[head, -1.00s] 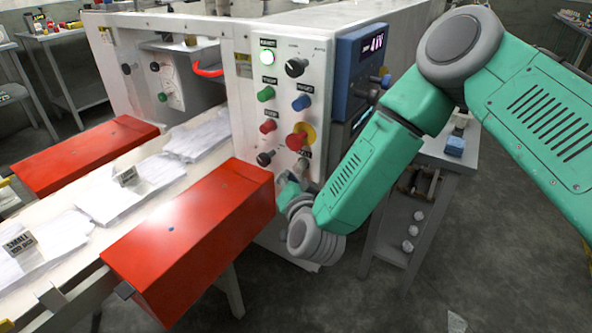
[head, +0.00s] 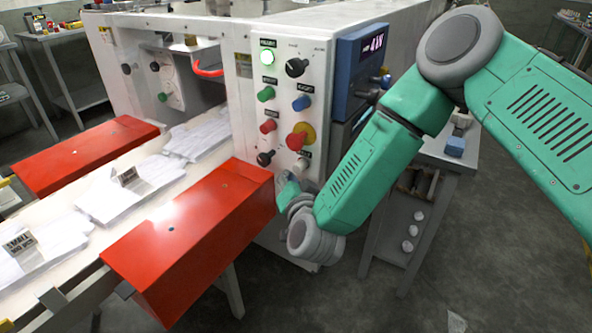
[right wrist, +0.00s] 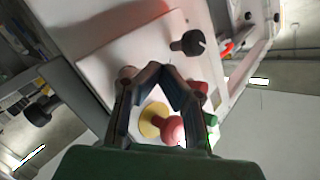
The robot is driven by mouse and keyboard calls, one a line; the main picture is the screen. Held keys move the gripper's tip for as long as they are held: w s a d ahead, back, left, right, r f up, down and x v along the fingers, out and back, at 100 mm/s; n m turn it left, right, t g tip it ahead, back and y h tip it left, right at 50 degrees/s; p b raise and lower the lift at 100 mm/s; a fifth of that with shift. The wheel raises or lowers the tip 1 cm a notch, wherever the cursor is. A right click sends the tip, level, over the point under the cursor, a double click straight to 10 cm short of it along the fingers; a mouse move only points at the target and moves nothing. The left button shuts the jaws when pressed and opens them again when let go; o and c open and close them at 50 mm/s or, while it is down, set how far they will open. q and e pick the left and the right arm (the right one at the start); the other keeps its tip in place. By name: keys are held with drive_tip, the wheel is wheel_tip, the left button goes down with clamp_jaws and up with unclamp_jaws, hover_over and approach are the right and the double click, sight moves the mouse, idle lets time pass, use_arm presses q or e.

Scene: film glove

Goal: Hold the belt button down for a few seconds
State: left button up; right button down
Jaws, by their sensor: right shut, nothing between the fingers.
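The white control panel (head: 282,82) of the machine carries several buttons and knobs. My right gripper (head: 301,168) is at its lower part, and the fingertips are shut and empty. A pale round button (head: 303,161) sits low on the panel at the fingertips, partly hidden by them. The belt (head: 60,280) runs to the left. My left gripper is not in view.
Close by are the red knob on yellow (head: 298,138), a black knob (head: 265,158) and a red button (head: 268,126). A red guard (head: 200,235) stands left of my gripper. A grey side table (head: 440,170) stands right.

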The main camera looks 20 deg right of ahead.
drive_tip(key=shift+d, duration=0.1)
drive_tip(key=shift+w+d, duration=0.2)
drive_tip(key=shift+d, duration=0.05)
drive_tip(key=shift+w+d+r, duration=0.1)
drive_tip(key=shift+w+d, duration=0.2)
drive_tip(key=shift+d, duration=0.05)
idle(0.9)
idle(3.3)
drive_tip(key=shift+s+a+p, duration=0.3)
drive_tip(key=shift+s+a, duration=0.25)
drive_tip(key=shift+a, duration=0.15)
drive_tip(key=s+a, duration=0.1)
drive_tip(key=a, duration=0.1)
drive_tip(key=s+a, duration=0.2)
drive_tip(key=shift+p, duration=0.35)
